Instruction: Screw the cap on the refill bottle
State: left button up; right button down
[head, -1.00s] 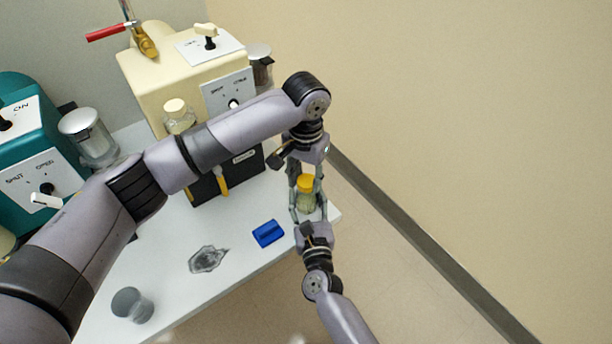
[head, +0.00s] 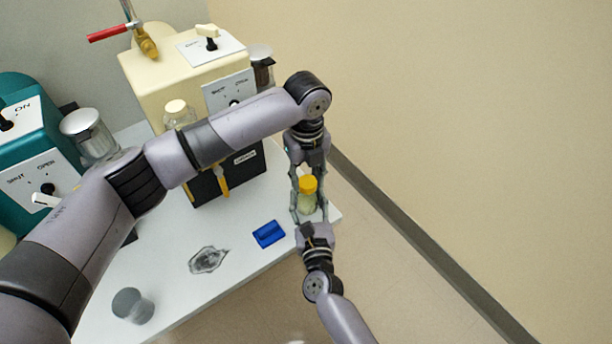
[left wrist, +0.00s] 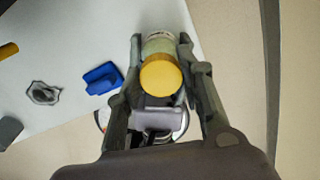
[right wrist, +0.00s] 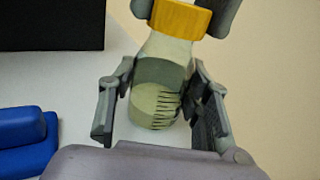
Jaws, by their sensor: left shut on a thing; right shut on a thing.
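The refill bottle (right wrist: 160,85) is clear with pale yellow-green contents and dark level marks. It also shows in the head view (head: 307,203), near the table's right corner. The yellow cap (right wrist: 180,17) sits at the top of the bottle's neck; the frames do not show how tightly. My left gripper (head: 307,180) comes from above, its fingers shut on the cap from both sides. In the left wrist view the cap (left wrist: 161,76) is between the fingers, hiding much of the bottle. My right gripper (right wrist: 160,100) is shut on the bottle's body from the near side.
A blue block (head: 268,234), a dark-edged patch (head: 207,260) and a grey cup (head: 132,305) are on the white table (head: 180,292). A cream machine (head: 160,80) and a teal machine (head: 22,160) stand behind. A wall is at the right.

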pick_arm(q)
jog(key=m, duration=0.7)
jog(key=shift+w+d, duration=0.1)
jog(key=shift+d, duration=0.05)
jog(key=m, duration=0.7)
jog(key=shift+d, duration=0.1)
jog(key=o, duration=0.7)
jog(key=shift+o, duration=0.2)
jog(key=shift+r, duration=2.25)
